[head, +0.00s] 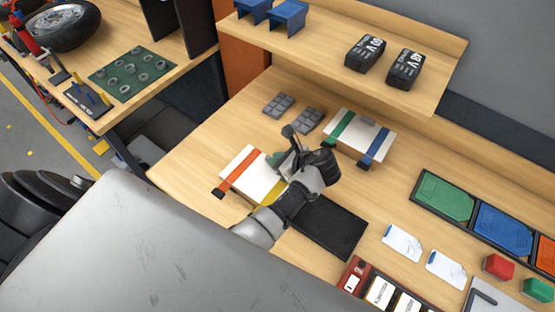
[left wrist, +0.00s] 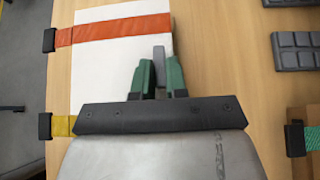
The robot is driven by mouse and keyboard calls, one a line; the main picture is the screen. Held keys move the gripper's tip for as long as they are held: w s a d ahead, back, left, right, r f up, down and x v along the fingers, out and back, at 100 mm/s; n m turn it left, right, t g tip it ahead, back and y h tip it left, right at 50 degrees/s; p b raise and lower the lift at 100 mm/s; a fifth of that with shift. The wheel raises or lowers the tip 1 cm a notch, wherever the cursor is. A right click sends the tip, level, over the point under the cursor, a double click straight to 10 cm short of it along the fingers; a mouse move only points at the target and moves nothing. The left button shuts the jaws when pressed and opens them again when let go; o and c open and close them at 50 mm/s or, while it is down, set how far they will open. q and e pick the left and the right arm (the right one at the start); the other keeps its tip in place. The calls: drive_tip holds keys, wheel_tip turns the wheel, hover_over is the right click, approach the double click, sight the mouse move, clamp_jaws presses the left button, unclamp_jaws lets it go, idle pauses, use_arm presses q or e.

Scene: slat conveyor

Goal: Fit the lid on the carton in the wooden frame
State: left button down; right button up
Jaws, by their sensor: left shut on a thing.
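A white panel (head: 250,172) with an orange strap (head: 243,170) and a yellow strap (head: 272,192) lies on the bench; it also fills the upper left of the left wrist view (left wrist: 105,60). A second white-topped box (head: 356,137) with green and blue straps sits further right; I cannot tell which is the carton's frame or lid. My left gripper (head: 281,158) is over the first panel's right part. Its green fingers (left wrist: 158,75) are shut on a grey upright piece (left wrist: 159,58); whether that piece joins the panel is unclear. My right gripper is out of view.
Two grey segmented blocks (head: 278,104) lie behind the panel. A black mat (head: 328,227) lies in front, with white cards (head: 402,243) to its right. A raised shelf (head: 330,55) holds black boxes and blue stands. Coloured trays (head: 443,195) line the right. Bare wood shows between things.

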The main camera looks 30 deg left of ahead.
use_arm(q)
drive_tip(key=shift+f+p, duration=0.1)
drive_tip(key=shift+p, duration=0.3)
idle(0.4)
drive_tip(key=c, duration=1.1)
unclamp_jaws()
